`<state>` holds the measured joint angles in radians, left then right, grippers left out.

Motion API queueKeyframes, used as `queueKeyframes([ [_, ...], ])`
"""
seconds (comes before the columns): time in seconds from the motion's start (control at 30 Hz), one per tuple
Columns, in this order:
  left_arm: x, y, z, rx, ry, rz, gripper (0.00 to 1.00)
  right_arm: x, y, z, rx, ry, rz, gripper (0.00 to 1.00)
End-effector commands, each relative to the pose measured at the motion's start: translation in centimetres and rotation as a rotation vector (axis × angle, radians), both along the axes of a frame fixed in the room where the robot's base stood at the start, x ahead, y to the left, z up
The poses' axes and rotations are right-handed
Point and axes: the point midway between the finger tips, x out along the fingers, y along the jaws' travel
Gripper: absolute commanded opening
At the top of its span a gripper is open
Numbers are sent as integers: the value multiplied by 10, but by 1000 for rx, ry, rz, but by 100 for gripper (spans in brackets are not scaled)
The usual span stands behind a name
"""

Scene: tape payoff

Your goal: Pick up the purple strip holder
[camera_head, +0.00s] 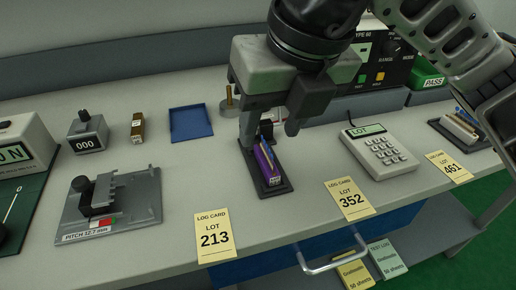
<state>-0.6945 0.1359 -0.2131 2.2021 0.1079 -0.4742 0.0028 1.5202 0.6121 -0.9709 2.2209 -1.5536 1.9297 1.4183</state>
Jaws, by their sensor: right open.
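The purple strip holder (266,162) stands in a dark tray (284,187) on the bench, near the middle of the head view. Strips with yellow and pale edges show in it. My right gripper (270,137) is above and around the holder's far end, fingers pointing down. The fingers are apart; the left finger is close to the holder, and I cannot tell whether it touches. The far part of the holder is partly hidden by the gripper. My left gripper is not in view.
A keypad (381,153) stands to the right, with log cards (349,199) along the front edge. A pitch gauge (110,207), a counter (87,131) and an empty blue tray (190,123) are left. Another dark tray (462,134) with strips is far right.

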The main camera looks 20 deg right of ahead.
Motion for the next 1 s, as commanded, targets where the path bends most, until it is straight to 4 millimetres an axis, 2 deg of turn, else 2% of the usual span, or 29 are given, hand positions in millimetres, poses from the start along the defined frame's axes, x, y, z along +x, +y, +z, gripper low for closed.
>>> queueKeyframes([
  [0.07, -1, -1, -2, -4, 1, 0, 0, 7, -14, 8, -51, -68, -66, 45],
  [0.17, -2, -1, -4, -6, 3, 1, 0, 13, -21, 6, -77, -96, -103, 45],
  [0.4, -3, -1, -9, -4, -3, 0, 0, 31, -20, -40, -78, -92, -105, 45],
  [0.6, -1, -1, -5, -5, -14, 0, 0, 46, -20, -72, -79, -96, -105, 45],
  [0.87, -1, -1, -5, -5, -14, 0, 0, 54, -19, -89, -78, -97, -103, 45],
  [1.0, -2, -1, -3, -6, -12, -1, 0, 65, -21, -106, -79, -94, -106, 45],
])
